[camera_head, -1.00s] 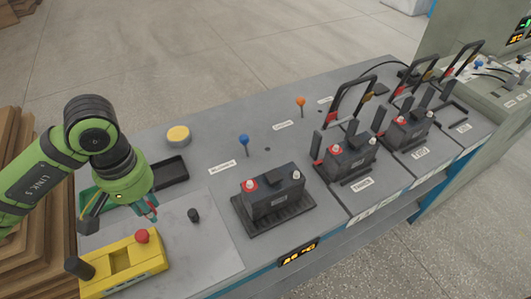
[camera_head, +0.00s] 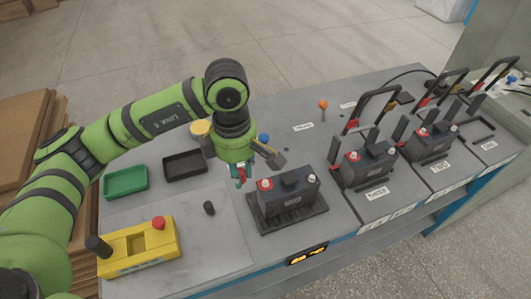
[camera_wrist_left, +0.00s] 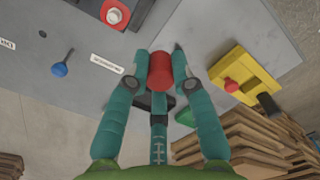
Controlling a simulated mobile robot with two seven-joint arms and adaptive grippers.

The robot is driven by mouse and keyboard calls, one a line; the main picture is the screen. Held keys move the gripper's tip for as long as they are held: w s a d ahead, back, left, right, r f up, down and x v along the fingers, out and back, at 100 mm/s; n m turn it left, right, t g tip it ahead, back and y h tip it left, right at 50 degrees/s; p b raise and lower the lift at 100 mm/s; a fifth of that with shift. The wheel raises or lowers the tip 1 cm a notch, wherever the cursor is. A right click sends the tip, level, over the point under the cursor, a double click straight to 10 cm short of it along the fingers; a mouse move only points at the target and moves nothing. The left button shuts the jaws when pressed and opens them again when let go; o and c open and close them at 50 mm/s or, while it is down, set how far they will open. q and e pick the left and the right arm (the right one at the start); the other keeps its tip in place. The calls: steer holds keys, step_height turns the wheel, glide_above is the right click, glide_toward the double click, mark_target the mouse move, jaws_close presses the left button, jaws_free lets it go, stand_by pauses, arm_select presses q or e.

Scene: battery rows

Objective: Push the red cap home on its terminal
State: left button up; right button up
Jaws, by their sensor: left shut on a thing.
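My left gripper (camera_head: 243,178) hangs just left of the nearest battery (camera_head: 287,200), above the bench. In the left wrist view its teal fingers (camera_wrist_left: 162,72) are shut on a red cap (camera_wrist_left: 159,73). The cap is apart from the battery. The battery is dark, sits on a black ribbed tray, and has a red-ringed terminal with a pale post (camera_head: 265,184) on its left and a plain pale post (camera_head: 311,169) on its right. The red-ringed terminal also shows at the top of the left wrist view (camera_wrist_left: 114,13). My right gripper is not in view.
A yellow box with a red button (camera_head: 157,223) and a small black cap (camera_head: 209,208) are at the front left. Green (camera_head: 125,181) and black trays lie behind. A blue-knobbed lever (camera_head: 263,138) stands behind the gripper. More batteries with raised handles fill the right.

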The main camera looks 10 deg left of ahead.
mark_target(265, 181)
arm_select(q)
steer(key=w+d+n, duration=0.1)
steer(key=n, duration=0.7)
steer(key=w+d+n+p, duration=0.1)
steer(key=d+n, duration=0.1)
steer(key=n, duration=0.7)
steer(key=w+d+r+n+p, duration=0.1)
steer(key=w+n, duration=0.1)
steer(key=n, duration=0.7)
steer(key=shift+d, duration=0.35)
steer(key=shift+n, duration=0.3)
steer(key=shift+f+b, duration=1)
steer(key=shift+f, duration=1.2)
steer(key=shift+b, duration=0.4)
steer(key=shift+f+b, duration=1.5)
steer(key=o, duration=1.3)
